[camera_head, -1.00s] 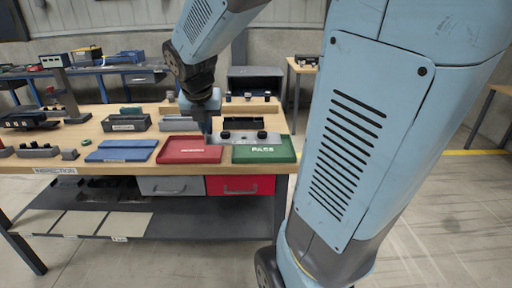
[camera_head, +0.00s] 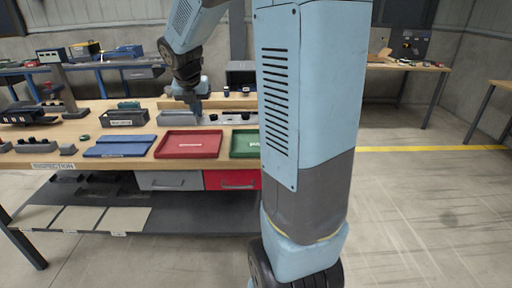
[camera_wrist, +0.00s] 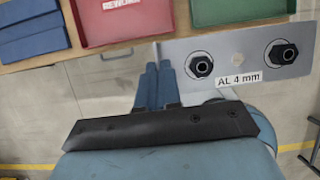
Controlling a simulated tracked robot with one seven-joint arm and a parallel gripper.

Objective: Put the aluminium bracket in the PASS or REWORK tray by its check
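The aluminium bracket (camera_wrist: 238,57) is a silvery plate with two black bolts and a label reading AL 4 mm. My gripper (camera_wrist: 155,85) is shut on its left end in the wrist view and holds it in the air. In the head view, the bracket (camera_head: 232,118) shows behind the trays, with my gripper (camera_head: 193,108) at its left part. The red REWORK tray (camera_head: 188,145) lies on the bench. The green PASS tray (camera_head: 246,144) is right of it, partly hidden by my arm. Both also show in the wrist view: REWORK (camera_wrist: 120,22) and PASS (camera_wrist: 245,12).
A blue folded panel (camera_head: 120,146) lies left of the red tray. A dark bin (camera_head: 123,117) stands behind it. A post stand (camera_head: 65,95) and other fixtures are at the left. Drawers and a shelf (camera_head: 180,222) are under the bench. Open floor is at the right.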

